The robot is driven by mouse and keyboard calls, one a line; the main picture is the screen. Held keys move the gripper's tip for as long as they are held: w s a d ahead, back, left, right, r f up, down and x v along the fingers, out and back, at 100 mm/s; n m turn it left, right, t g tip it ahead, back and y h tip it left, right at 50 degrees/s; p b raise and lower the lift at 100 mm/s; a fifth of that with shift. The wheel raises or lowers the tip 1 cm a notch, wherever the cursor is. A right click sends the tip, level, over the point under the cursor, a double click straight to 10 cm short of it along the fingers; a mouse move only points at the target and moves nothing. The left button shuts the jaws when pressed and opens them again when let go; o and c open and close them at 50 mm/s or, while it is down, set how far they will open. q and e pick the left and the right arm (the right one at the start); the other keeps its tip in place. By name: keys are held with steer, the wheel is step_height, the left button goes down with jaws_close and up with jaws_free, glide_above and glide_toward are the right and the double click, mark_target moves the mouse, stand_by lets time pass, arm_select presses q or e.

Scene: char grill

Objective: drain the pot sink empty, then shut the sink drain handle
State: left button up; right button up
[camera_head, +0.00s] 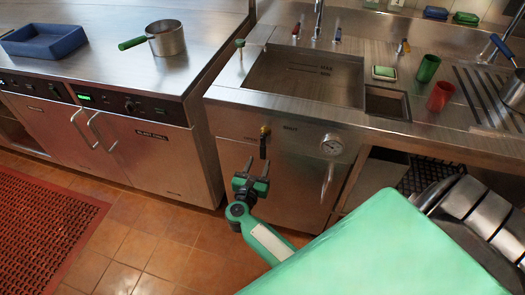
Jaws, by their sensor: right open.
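The pot sink (312,82) is a steel basin in the counter at upper centre, with level marks on its back wall. Whether the grey surface inside is water or bare metal is unclear. On its front panel, a small handle with a yellow top and dark grip (264,142) hangs upright. Further right, a silver lever (327,180) points down below a round dial (332,145). I cannot tell for sure which is the drain handle. My right gripper (250,184) is open and empty, below the dark-gripped handle and apart from it. My left gripper is out of view.
A blast chill cabinet (150,150) stands left, with a green-handled pan (166,40) and blue tray (45,42) on top. Green (428,68) and red (440,96) cups stand right of the sink. Tiled floor (150,228) is open at lower left, beside a red mat (45,235).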

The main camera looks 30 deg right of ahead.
mark_target(262, 154)
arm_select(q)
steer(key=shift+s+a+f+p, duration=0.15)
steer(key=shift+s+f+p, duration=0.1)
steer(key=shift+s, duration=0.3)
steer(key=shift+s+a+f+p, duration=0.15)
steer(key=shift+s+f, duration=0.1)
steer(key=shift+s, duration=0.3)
arm_select(e)
steer(key=x, duration=0.6)
steer(key=shift+a, duration=0.1)
jaws_close()
